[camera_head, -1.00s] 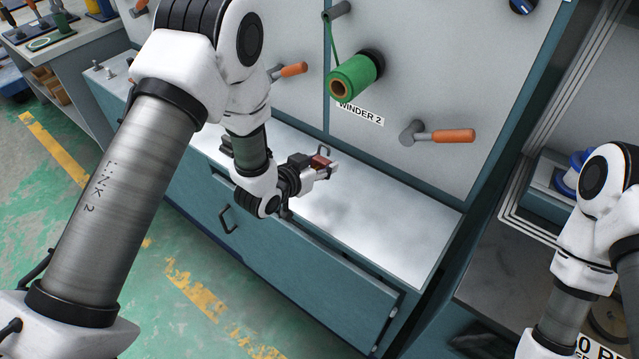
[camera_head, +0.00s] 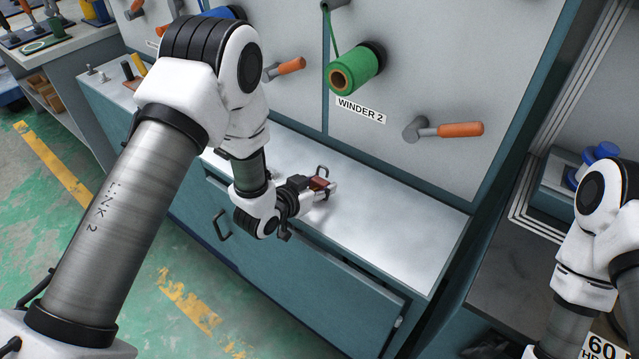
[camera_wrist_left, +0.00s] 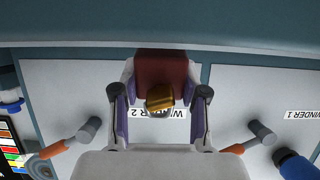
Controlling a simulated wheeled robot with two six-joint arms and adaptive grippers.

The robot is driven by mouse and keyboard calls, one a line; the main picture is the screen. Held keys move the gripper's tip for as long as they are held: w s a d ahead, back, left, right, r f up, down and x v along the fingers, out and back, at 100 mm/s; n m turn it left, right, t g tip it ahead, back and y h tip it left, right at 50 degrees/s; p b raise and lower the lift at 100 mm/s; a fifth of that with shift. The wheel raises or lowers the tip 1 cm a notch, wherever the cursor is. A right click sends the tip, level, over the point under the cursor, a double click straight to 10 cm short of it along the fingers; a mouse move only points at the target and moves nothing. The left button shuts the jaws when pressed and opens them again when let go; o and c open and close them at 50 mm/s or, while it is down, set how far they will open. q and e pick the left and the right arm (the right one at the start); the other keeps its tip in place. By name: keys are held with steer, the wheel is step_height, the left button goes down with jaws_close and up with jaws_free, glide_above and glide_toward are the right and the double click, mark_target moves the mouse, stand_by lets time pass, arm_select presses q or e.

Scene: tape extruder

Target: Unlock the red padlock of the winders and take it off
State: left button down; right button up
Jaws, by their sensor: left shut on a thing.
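My left gripper (camera_head: 327,190) is shut on the red padlock (camera_head: 319,183) and holds it above the pale counter top, in front of the winder panel. In the left wrist view the padlock's red body (camera_wrist_left: 161,66) sits between the two fingers, with a brass part (camera_wrist_left: 160,97) facing the camera.
The counter top (camera_head: 400,225) is clear to the right. A drawer front (camera_head: 300,265) lies below it. A blue-topped item (camera_head: 600,152) stands at right.

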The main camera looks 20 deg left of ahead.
arm_select(q)
steer(key=c, duration=0.5)
jaws_free()
steer(key=shift+s, duration=0.1)
steer(key=v, duration=1.2)
